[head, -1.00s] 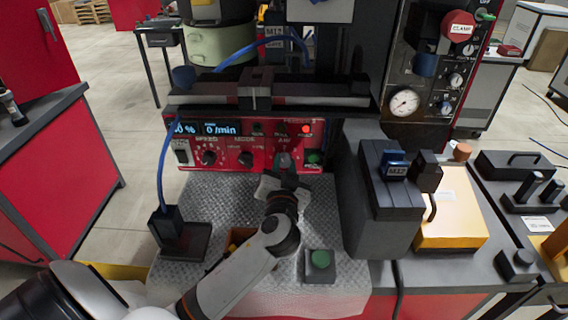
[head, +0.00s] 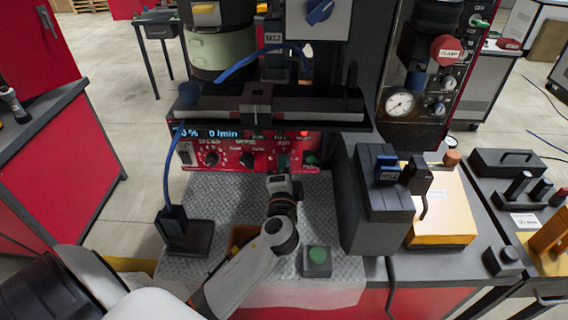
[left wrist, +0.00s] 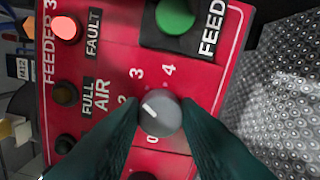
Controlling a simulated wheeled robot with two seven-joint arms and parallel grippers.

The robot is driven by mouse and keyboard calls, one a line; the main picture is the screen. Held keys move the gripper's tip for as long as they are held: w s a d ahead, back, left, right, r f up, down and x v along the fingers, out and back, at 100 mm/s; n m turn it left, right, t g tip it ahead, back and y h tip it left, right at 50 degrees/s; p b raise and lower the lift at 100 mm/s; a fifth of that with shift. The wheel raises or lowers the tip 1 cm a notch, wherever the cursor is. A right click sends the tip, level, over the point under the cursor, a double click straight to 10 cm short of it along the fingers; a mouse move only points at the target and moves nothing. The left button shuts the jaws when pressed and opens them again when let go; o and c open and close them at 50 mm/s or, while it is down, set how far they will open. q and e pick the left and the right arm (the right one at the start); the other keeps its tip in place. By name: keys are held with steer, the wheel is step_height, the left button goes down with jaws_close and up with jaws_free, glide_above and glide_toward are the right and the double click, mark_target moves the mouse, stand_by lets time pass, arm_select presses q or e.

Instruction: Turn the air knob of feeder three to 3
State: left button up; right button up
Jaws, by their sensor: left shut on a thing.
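The air knob (left wrist: 160,117) is a round grey knob with a white pointer line on the red feeder panel (head: 263,156). In the left wrist view its pointer faces the upper left, between the printed 2 and 3 and closer to the 2. The numbers 3 and 4 show clear above the knob; the 1 is hidden. My left gripper (left wrist: 160,124) is shut on the knob, one dark green finger on each side. In the head view my left gripper (head: 283,163) is at the panel and hides the knob. My right gripper is not in view.
The panel also carries a lit red fault lamp (left wrist: 66,28) and a green feeder button (left wrist: 175,16). Below it a grey box with a green button (head: 318,257) stands right of my arm. A dark block (head: 375,205) stands right of the panel. A rail (head: 270,107) overhangs the panel.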

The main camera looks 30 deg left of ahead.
arm_select(q)
steer(key=shift+m+p, duration=0.45)
steer(key=shift+m, duration=0.65)
steer(key=o, duration=1)
steer(key=shift+f, duration=0.1)
steer(key=b+v, duration=0.3)
steer(key=v, duration=0.9)
